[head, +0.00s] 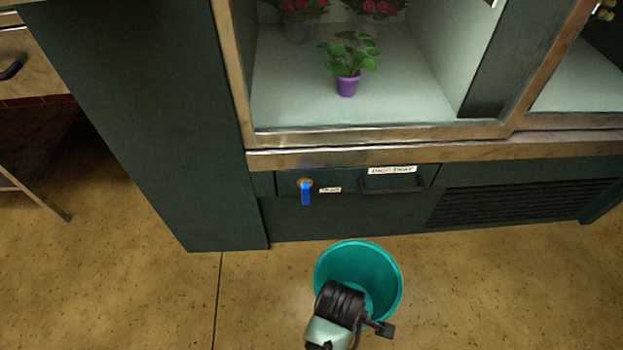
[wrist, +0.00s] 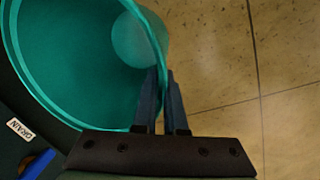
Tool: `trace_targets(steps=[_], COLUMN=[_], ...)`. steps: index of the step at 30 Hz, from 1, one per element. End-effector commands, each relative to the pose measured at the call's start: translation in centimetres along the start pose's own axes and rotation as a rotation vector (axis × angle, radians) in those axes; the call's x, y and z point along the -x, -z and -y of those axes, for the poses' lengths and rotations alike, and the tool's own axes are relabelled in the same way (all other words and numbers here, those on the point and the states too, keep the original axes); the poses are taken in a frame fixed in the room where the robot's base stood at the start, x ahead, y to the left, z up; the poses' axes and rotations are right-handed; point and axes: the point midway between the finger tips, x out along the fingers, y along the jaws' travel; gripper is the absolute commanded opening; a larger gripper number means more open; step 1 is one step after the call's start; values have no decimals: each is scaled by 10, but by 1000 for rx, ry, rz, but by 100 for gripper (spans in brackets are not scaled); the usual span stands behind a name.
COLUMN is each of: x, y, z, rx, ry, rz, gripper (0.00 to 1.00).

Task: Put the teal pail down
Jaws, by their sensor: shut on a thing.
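The teal pail (head: 384,268) is in the lower middle of the head view, in front of the dark green cabinet. It looks empty and its mouth faces up toward the camera. My gripper (wrist: 163,82) is shut on the pail's rim in the wrist view, with the pail (wrist: 60,60) filling the upper left. In the head view my wrist covers the near part of the pail and hides the fingertips. I cannot tell whether the pail's bottom touches the floor.
Behind the pail is a drawer (head: 350,196) labelled as a drip tray, with a black handle (head: 391,185) and a blue-levered valve (head: 306,192) beside it. A purple-potted plant (head: 347,84) stands in the case above. The speckled floor (head: 500,290) is clear to the right.

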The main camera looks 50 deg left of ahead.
Motion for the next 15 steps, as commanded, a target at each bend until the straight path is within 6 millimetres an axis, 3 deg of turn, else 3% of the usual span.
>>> trace_targets(steps=[1, 6, 15], x=[-19, -41, -57], y=[16, 57, 88], z=[1, 5, 12], rx=[52, 180, 277], ry=[-9, -27, -42], rz=[-8, -30, -47], gripper=[0, 0, 0])
